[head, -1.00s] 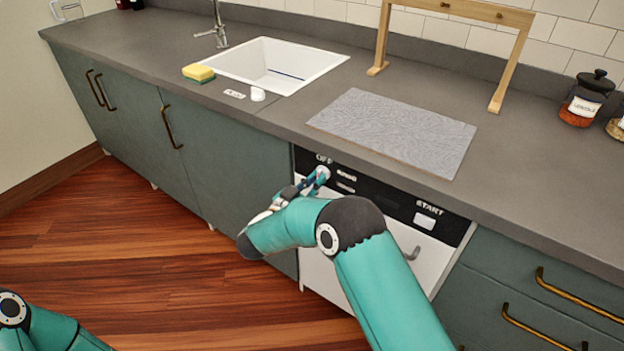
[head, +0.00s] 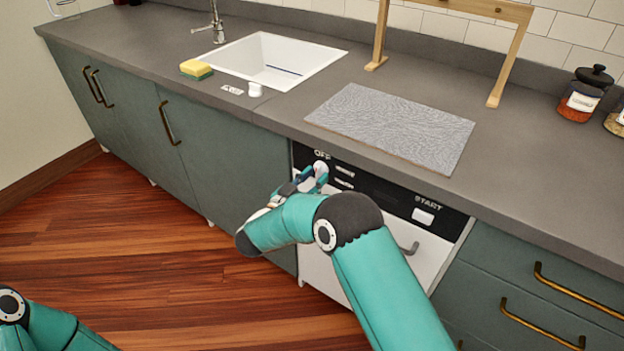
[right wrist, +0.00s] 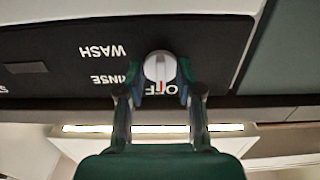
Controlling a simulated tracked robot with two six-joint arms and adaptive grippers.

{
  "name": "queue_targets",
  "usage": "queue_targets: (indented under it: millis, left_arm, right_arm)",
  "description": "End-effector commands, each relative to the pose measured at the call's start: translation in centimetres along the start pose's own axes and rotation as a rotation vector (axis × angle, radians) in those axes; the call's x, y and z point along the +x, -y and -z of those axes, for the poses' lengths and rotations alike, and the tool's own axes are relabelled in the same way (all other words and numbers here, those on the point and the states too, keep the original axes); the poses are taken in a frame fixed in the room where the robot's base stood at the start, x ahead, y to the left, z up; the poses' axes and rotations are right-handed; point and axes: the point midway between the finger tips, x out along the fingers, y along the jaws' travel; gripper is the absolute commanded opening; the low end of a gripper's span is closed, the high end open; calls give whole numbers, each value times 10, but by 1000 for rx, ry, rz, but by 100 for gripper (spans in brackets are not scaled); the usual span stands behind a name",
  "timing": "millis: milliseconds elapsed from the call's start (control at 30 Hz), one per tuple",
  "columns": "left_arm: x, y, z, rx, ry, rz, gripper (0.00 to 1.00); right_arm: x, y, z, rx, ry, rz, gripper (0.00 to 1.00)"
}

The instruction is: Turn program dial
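The program dial (right wrist: 160,67) is a round white knob with a red mark on the dishwasher's black control panel (right wrist: 60,42). In the right wrist view, which is upside down, the red mark points to the OFF label; WASH and RINSE are printed beside it. The dial (head: 320,167) also shows small under OFF in the head view. My right gripper (right wrist: 160,76) is open, with one finger on each side of the dial; whether they touch it I cannot tell. The right gripper (head: 304,181) also shows in the head view. My left gripper is out of view.
The START button (head: 422,216) and a grey door handle (head: 410,248) are right of the dial. The grey countertop (head: 300,125) overhangs the panel. On it are a patterned mat (head: 392,128), a sponge (head: 196,69), a sink (head: 305,50) and jars (head: 583,95).

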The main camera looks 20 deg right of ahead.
Motion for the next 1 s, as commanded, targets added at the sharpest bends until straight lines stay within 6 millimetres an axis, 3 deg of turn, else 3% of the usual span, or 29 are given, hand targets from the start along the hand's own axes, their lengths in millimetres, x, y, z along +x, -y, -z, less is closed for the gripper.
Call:
queue_targets:
  millis: [167, 600, 800, 1000]
  left_arm:
    - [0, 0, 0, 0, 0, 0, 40]
    - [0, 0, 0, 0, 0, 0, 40]
    - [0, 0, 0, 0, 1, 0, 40]
    - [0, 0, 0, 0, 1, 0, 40]
  right_arm:
    - [-20, 1, 0, -1, -1, 4, 35]
    - [-102, 0, -1, -2, 1, 4, 35]
    - [-117, -1, -2, -3, 1, 1, 35]
    - [-119, -1, -2, -3, 1, 0, 35]
